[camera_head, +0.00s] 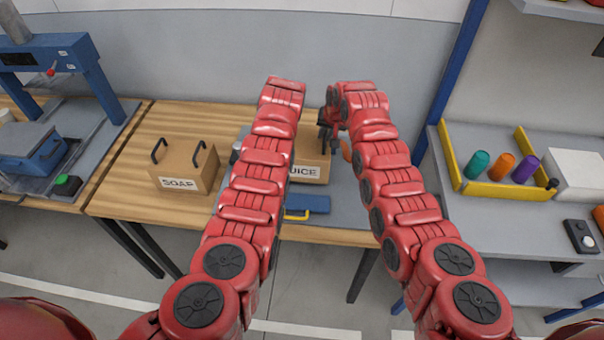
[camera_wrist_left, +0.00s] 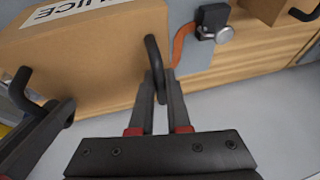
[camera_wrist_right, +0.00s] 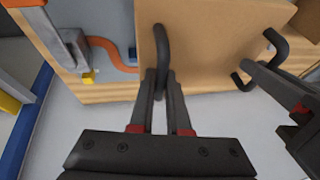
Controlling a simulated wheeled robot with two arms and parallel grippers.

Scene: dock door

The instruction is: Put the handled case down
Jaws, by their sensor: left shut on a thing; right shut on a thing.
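The handled case is a brown cardboard box (camera_head: 311,171) with a label ending in "UICE" and black handles, partly hidden behind my left arm. In the left wrist view, my left gripper (camera_wrist_left: 155,82) is shut on one black handle (camera_wrist_left: 154,55). In the right wrist view, my right gripper (camera_wrist_right: 160,82) is shut on the other handle (camera_wrist_right: 161,45). In the head view, my right gripper (camera_head: 327,133) is at the box's right side; my left gripper is hidden behind its arm. I cannot tell whether the box's bottom touches the surface below.
A second box labelled SOAP (camera_head: 182,168) stands on the wooden table (camera_head: 125,203) at left. A blue object with a yellow handle (camera_head: 308,205) lies near the table's front. An orange curved piece (camera_wrist_right: 112,47) is beside the case. A yellow-edged bin (camera_head: 493,190) holds coloured cylinders at right.

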